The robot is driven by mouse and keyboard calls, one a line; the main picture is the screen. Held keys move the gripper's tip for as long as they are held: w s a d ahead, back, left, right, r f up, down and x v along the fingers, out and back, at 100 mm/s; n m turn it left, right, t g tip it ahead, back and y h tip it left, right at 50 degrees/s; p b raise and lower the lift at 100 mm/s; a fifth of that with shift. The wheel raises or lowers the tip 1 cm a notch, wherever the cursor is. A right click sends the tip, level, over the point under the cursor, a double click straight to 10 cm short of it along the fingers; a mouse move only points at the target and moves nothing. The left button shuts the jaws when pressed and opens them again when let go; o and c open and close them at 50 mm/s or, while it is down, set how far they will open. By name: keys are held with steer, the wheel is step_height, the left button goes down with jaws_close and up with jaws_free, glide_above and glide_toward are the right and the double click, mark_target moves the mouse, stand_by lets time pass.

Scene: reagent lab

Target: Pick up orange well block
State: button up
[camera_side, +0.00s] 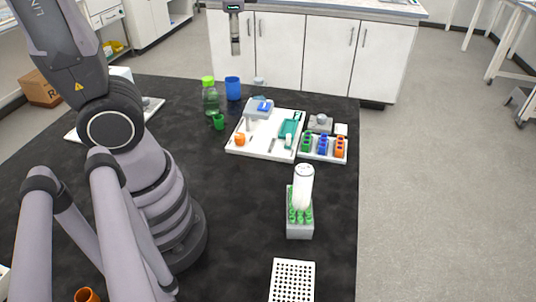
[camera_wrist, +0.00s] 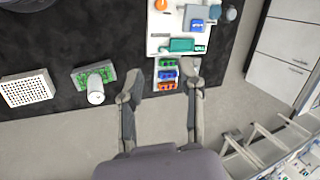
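The orange well block (camera_side: 340,147) is a small upright block at the right end of a row in the side view, beside a blue block (camera_side: 323,145) and a green block (camera_side: 306,142). The row stands on a small white tray (camera_side: 323,158). In the wrist view the orange well block (camera_wrist: 166,86) is the nearest of the three and shows between the fingers. My gripper (camera_wrist: 162,76) is open and empty, its fingers spread to either side of the row and apparently above it.
A larger white tray (camera_side: 240,151) with several items lies left of the blocks. A perforated white plate (camera_side: 292,281) lies at the front. The black table's right edge is close to the blocks.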

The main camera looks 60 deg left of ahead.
steer(key=w+f+m+y, duration=0.4)
steer(key=w+f+m, duration=0.2)
steer(key=w, duration=0.4)
steer(key=m+t+y, duration=0.1)
steer(key=m+t, duration=0.7)
steer(key=m, duration=0.8)
glide_above(340, 145)
steer(key=s+d, duration=0.8)
step_height(340, 145, down, 25)
steer(key=shift+f, duration=0.1)
steer(key=x, duration=0.8)
steer(key=shift+d+f, duration=0.15)
steer(key=shift+f, duration=0.1)
steer(key=shift+s+x, duration=0.2)
steer(key=shift+x, duration=2.7)
jaws_close()
